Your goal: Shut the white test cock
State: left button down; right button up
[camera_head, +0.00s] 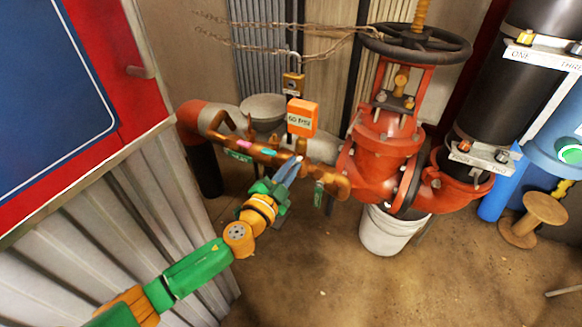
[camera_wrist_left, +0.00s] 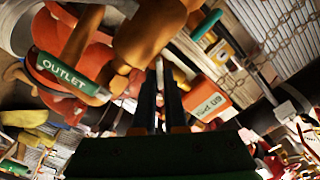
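A copper pipe assembly (camera_head: 262,152) runs beside the red valve, with a pink lever (camera_head: 244,145) and a teal lever (camera_head: 268,153) on it. My left gripper (camera_head: 293,161) reaches up to the right end of this pipe, just right of the teal lever. In the left wrist view its two dark fingers (camera_wrist_left: 160,75) point at the brass body (camera_wrist_left: 148,35), with a narrow gap between them. A small pale piece (camera_wrist_left: 179,74) shows at the fingertips; it may be the white test cock's lever, mostly hidden. Whether the fingers grip it is unclear. My right gripper is out of view.
An orange tag (camera_head: 302,118) hangs just above the gripper, below a padlock (camera_head: 293,84) and chains. The red valve (camera_head: 385,140) with its black handwheel (camera_head: 416,44) stands to the right, above a white bucket (camera_head: 388,232). A green OUTLET label (camera_wrist_left: 66,72) hangs close by.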

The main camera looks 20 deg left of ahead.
pick_arm(q)
jog(key=shift+m, duration=0.3)
jog(key=shift+m+p, duration=0.45)
jog(key=shift+m, duration=3.65)
jog(key=shift+f, duration=0.1)
jog(key=c, duration=1)
grip_release()
jog(key=shift+o, duration=0.2)
